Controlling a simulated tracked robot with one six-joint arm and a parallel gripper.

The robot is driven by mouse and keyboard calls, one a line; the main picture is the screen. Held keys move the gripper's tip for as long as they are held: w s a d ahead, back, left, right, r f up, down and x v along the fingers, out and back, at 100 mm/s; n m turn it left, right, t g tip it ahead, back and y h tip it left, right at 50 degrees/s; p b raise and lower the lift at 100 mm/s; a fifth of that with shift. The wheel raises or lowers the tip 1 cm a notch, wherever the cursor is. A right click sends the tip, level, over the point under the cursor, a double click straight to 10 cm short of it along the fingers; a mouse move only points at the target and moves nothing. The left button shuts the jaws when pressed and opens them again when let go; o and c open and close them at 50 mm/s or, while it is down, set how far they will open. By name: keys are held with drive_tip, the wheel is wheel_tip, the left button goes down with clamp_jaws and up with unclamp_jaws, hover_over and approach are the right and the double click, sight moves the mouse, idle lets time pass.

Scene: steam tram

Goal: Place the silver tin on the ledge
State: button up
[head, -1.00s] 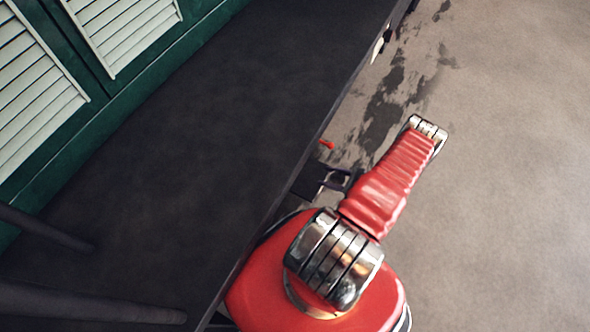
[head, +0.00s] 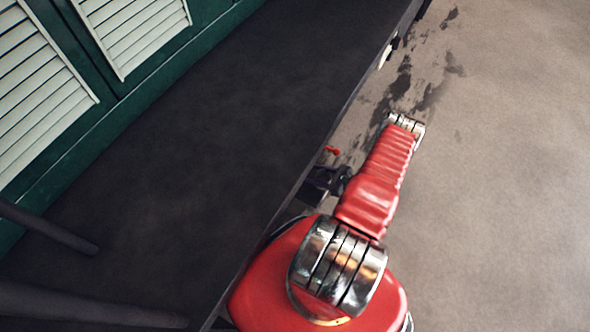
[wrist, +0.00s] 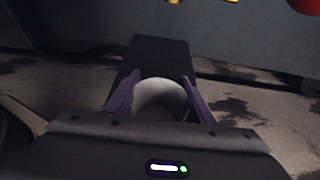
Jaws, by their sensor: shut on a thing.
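My gripper (wrist: 160,78) shows in the wrist view, its two purple fingers shut on the sides of a pale, round tin (wrist: 162,93), seemingly the silver tin. The tin's lower part is hidden by my gripper's body. A dark flat block (wrist: 155,50) lies just beyond the tin in this view; whether they touch I cannot tell. In the head view a long, dark, bare surface (head: 200,140) runs along the green wall, seemingly the ledge. My red arm reaches past its right edge, over the floor side. My gripper and the tin do not show there.
Green panels with white louvres (head: 40,95) border the dark surface on the left. Dark bars (head: 50,228) cross its lower left. A small red part (head: 331,150) sits beside the edge near my arm. The stained floor (head: 500,180) on the right is clear.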

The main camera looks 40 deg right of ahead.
drive_tip(key=w+a, duration=0.1)
drive_tip(key=w, duration=0.1)
drive_tip(key=w+a, duration=0.1)
drive_tip(key=w, duration=0.2)
drive_tip(key=w+a, duration=0.1)
drive_tip(key=w, duration=0.2)
drive_tip(key=shift+w, duration=0.1)
drive_tip(key=shift+w+a, duration=0.15)
drive_tip(key=shift+w, duration=0.15)
drive_tip(key=shift+w+f, duration=0.2)
drive_tip(key=shift+f, duration=1.55)
drive_tip(key=shift+f, duration=0.1)
drive_tip(key=o, duration=1.1)
